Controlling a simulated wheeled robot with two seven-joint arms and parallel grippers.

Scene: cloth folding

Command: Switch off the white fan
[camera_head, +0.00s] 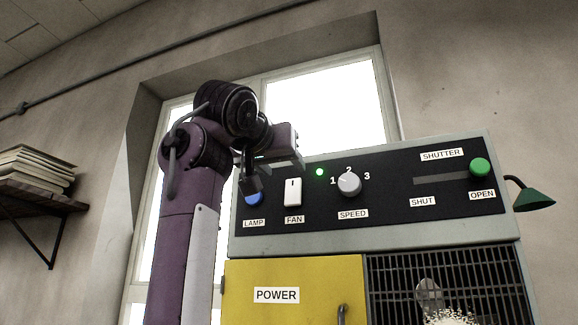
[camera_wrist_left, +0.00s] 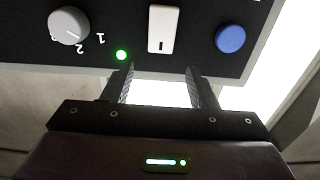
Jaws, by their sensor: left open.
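The white fan switch (camera_head: 293,192) stands upright on the black control panel above the FAN label, with a small dark mark near its top. It also shows in the left wrist view (camera_wrist_left: 163,28), upside down. A green light (camera_head: 319,172) is lit to its right, by the grey speed dial (camera_head: 349,185). My left gripper (camera_head: 252,182) is in front of the panel's left end, near the blue lamp button (camera_head: 253,198). In the left wrist view its fingers (camera_wrist_left: 160,75) are apart and empty, short of the switch. My right gripper is out of view.
A green shutter knob (camera_head: 479,168) sits at the right end of its slot, by OPEN. Below are a yellow POWER door (camera_head: 330,280) and a dark grille (camera_head: 450,275). A green lamp (camera_head: 535,199) stands right; a book shelf (camera_head: 40,190) hangs far left.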

